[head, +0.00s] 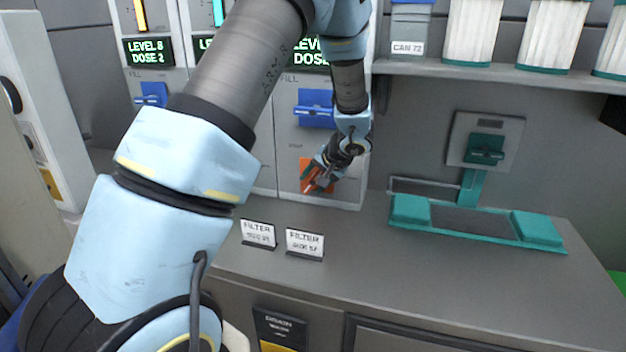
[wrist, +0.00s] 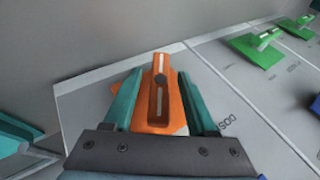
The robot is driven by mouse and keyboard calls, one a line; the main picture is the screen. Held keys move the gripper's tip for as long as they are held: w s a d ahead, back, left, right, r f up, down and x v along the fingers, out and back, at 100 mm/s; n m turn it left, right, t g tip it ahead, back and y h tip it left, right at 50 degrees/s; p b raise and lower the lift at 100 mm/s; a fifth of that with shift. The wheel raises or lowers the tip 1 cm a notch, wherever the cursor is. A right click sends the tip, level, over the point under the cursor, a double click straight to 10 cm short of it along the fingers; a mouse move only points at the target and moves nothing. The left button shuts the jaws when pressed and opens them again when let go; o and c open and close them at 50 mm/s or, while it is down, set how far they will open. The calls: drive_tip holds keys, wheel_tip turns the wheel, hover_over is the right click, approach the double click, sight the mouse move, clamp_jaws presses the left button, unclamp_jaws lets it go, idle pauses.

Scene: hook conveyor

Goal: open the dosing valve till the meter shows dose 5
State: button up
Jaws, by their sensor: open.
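An orange valve handle (head: 308,172) sits low on the right-hand panel, below a blue handle. In the wrist view the orange handle (wrist: 160,95) stands between the two teal fingers of my gripper (wrist: 159,76). The fingers are open, one on each side; I cannot tell whether either touches it. In the head view my gripper (head: 325,177) covers part of the handle. The meter display (head: 310,55) above this panel shows "DOSE", but my arm hides part of it and its number is not readable.
Another display (head: 149,51) at left reads LEVEL 8, DOSE 2. A blue handle (head: 314,108) marked FILL is above the orange one. Green handles (wrist: 257,46) show in the wrist view. Two filter signs (head: 304,243) stand on the counter. A teal stand (head: 470,222) is at right.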

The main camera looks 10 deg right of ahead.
drive_tip(key=shift+w+a+f, duration=0.1)
drive_tip(key=shift+w+f, duration=0.1)
drive_tip(key=shift+f, duration=0.05)
drive_tip(key=shift+c, duration=0.4)
clamp_jaws()
